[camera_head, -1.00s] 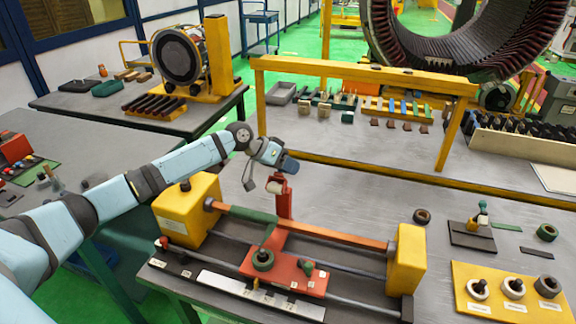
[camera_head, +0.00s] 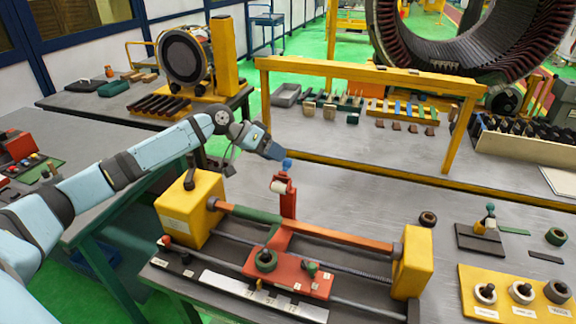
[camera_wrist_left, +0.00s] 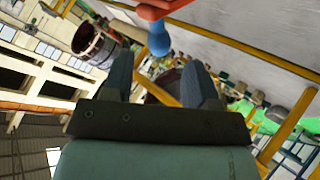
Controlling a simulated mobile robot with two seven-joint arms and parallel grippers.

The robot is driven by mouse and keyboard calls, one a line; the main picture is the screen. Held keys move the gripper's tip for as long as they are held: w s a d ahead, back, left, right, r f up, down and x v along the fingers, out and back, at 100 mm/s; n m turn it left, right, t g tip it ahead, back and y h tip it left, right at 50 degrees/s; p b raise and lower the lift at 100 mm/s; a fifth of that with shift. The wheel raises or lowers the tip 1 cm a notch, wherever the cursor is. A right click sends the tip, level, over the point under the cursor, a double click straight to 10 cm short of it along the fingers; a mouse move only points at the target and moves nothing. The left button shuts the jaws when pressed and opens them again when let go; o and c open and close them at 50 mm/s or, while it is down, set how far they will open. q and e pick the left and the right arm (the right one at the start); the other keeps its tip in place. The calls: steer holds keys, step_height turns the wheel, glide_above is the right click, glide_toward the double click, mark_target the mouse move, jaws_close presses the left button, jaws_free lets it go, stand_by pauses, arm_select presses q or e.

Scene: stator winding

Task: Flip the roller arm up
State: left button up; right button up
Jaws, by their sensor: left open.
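The roller arm (camera_head: 288,197) is a red upright piece behind the long bar of the red and yellow winding fixture. It carries a white roller (camera_head: 278,186) and a blue knob (camera_head: 287,164) on top. My left gripper (camera_head: 275,153) is just above and left of the knob, pointing down towards it. In the left wrist view, the blue knob (camera_wrist_left: 158,38) hangs from a red part near the top edge, in line with the gap between the open fingers (camera_wrist_left: 160,80). The fingers look empty and apart from the knob. My right gripper is not in view.
The fixture's carriage (camera_head: 300,275) sits on rods between two yellow end blocks (camera_head: 412,262). A yellow frame (camera_head: 365,73) stands behind it over small parts. Labelled round parts sit on a yellow board (camera_head: 515,300) at right. The grey bench between fixture and frame is mostly clear.

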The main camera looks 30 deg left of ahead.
arm_select(q)
steer(key=b+v, duration=0.1)
steer(key=v, duration=0.6)
stand_by(0.3)
